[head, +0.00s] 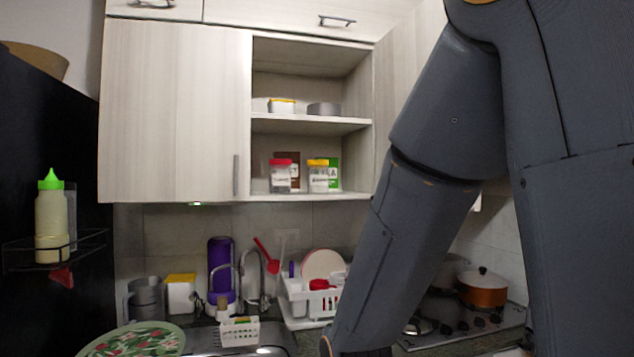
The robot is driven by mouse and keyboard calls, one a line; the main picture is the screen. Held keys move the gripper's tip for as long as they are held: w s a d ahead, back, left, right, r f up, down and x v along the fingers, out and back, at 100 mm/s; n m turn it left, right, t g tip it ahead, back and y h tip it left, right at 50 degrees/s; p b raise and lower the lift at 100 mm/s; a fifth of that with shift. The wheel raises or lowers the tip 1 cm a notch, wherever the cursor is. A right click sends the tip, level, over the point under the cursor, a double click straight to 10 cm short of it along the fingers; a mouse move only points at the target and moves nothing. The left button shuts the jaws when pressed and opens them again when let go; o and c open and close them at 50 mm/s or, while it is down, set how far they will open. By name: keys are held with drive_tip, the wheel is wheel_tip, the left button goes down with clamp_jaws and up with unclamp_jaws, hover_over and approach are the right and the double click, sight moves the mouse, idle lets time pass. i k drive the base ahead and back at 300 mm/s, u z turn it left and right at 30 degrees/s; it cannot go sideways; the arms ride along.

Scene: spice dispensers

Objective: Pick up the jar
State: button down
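Two small jars stand side by side on the lower shelf of the open wall cupboard (311,121) in the head view. One jar with a red lid (281,178) is on the left, and one jar with a yellow lid (319,180) is on the right. Both are clear with white labels too small to read. The pictures do not show which one is the jar of the task. My arm comes down on the right side of the view, and my gripper is out of view below the bottom edge.
Brown and green packets stand behind the jars. Below are a sink (262,349) with a faucet, a dish rack (312,302), a purple bottle (222,268) and a stove with an orange pot (483,289). A squeeze bottle (51,222) stands on a left wall rack.

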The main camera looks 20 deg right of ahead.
sight(318, 176)
drive_tip(key=k, duration=0.6)
drive_tip(key=z, duration=0.75)
drive_tip(key=i, duration=1.1)
drive_tip(key=u, duration=0.35)
